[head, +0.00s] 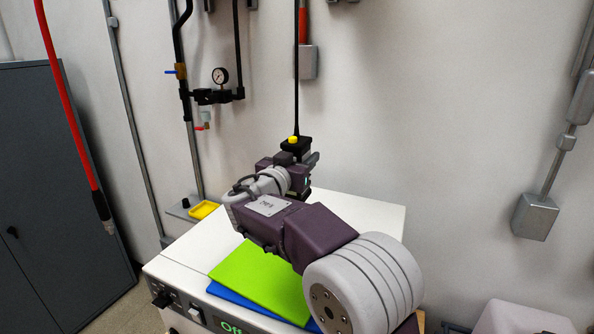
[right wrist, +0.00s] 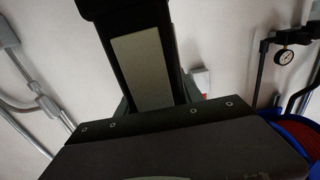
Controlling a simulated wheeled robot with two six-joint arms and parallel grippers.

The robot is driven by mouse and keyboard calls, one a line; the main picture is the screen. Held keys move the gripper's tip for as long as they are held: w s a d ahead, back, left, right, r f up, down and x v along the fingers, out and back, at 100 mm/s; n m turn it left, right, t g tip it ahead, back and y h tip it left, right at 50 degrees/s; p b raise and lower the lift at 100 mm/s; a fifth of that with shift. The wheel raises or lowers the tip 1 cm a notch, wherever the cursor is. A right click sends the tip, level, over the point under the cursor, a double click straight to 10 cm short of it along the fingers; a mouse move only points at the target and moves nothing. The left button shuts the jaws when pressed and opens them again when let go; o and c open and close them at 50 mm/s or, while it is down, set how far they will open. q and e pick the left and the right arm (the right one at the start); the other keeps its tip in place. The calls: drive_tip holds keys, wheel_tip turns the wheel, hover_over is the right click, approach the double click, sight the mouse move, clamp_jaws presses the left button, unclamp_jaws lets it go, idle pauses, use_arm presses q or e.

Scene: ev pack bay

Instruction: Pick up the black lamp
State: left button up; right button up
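My right arm comes in from the lower right of the head view, and my right gripper (head: 296,178) is above the back of the white bench unit. A black radio-like device (head: 297,146) with a yellow knob and a long thin antenna stands upright at the gripper. In the right wrist view, a black body with a pale panel (right wrist: 140,70) rises between the fingers, which appear closed on it. Its lower part is hidden by the gripper. I see nothing that is clearly a lamp. My left gripper is not in view.
A white bench unit (head: 371,212) with front controls carries a green mat (head: 258,272) over a blue one. A red hose (head: 62,85) hangs at the left.

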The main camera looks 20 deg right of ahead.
sight(302, 136)
drive_tip(key=shift+s+a+r, duration=0.1)
drive_tip(key=shift+r, duration=0.05)
clamp_jaws()
wheel_tip(302, 136, up, 10)
drive_tip(key=shift+f+b, duration=0.1)
drive_tip(key=shift+b, duration=0.55)
drive_tip(key=shift+o, duration=2.4)
unclamp_jaws()
drive_tip(key=c, duration=0.6)
drive_tip(key=shift+c, duration=0.4)
unclamp_jaws()
